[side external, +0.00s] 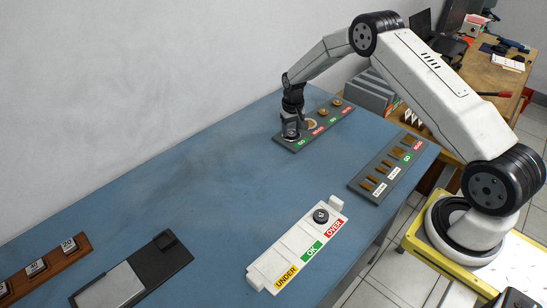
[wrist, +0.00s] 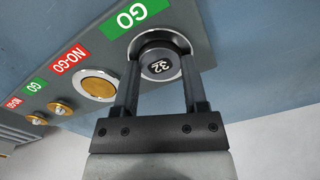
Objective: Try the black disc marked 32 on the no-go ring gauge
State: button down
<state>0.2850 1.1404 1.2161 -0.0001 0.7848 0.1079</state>
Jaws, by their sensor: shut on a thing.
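The black disc marked 32 (wrist: 161,64) is between the two fingers of my gripper (wrist: 160,82), which is shut on it. In the wrist view the disc lies over or in a silver-rimmed ring (wrist: 143,38) beside the large green GO label; I cannot tell how deep it sits. The no-go ring (wrist: 98,85), with a pale rim and brass-coloured centre, is beside the red NO-GO label and is empty of discs. In the side view my gripper (side external: 291,134) is at the near left end of the grey gauge board (side external: 280,139), hiding the disc.
Two brass plugs (wrist: 61,107) stand farther along the gauge board. A second grey board with brass blocks (side external: 387,172) lies to the right. A white UNDER/OK/OVER tray (side external: 292,248) holds a black round piece (side external: 321,216). The blue table's middle (side external: 200,190) is clear.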

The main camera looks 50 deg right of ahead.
aim_at(292, 132)
jog(key=shift+r, duration=2.5)
jog(key=d, duration=0.6)
jog(key=d+r, duration=0.1)
jog(key=d, duration=0.2)
jog(key=shift+a, duration=0.1)
jog(key=shift+f, duration=0.15)
